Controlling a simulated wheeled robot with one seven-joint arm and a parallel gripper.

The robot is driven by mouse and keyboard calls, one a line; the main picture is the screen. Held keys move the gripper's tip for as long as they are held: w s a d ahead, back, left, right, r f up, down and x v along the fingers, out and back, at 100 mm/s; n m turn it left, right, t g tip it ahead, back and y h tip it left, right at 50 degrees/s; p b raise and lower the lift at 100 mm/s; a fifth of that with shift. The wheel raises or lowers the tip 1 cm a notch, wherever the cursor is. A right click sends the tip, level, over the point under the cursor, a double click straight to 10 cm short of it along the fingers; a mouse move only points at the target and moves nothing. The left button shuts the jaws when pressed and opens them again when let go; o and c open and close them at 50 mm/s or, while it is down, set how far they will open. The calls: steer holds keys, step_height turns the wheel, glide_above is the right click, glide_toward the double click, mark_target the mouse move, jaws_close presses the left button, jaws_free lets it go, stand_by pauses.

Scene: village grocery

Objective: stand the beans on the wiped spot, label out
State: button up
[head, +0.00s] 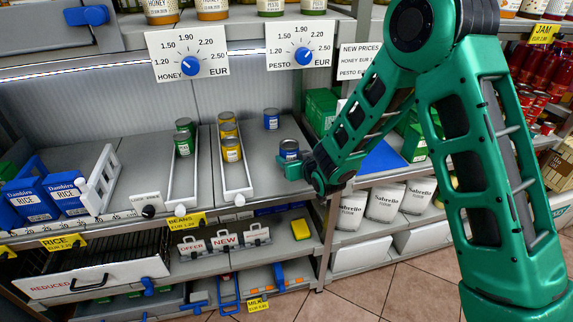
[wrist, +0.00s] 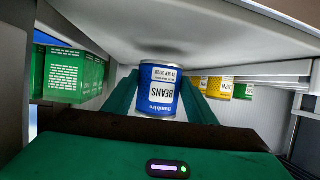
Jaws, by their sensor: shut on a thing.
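My gripper (head: 290,168) is shut on a blue beans can (head: 289,150) over the right part of the middle shelf. In the wrist view the beans can (wrist: 158,90) sits between the two green fingers, its printed label towards my wrist. Its lettering is upside down there, with the shelf surface at the top of that picture, so the can looks upright. I cannot tell whether its base touches the shelf. A second blue can (head: 271,118) stands further back on the grey shelf (head: 262,165). I cannot make out the edge of a wiped spot.
Yellow corn cans (head: 231,150) stand in a white-railed lane left of my gripper, green cans (head: 183,144) in another lane. Green boxes (head: 320,108) stand to the right, beyond a divider. A yellow sponge (head: 300,229) lies on the shelf below. Price boards hang above.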

steer(key=shift+f, duration=1)
steer(key=shift+f, duration=0.15)
steer(key=o, duration=1.3)
steer(key=shift+o, duration=0.2)
steer(key=shift+s+r, duration=0.2)
steer(key=v, duration=1.1)
steer(key=shift+s+d+r, duration=0.2)
steer(key=shift+d+r, duration=0.05)
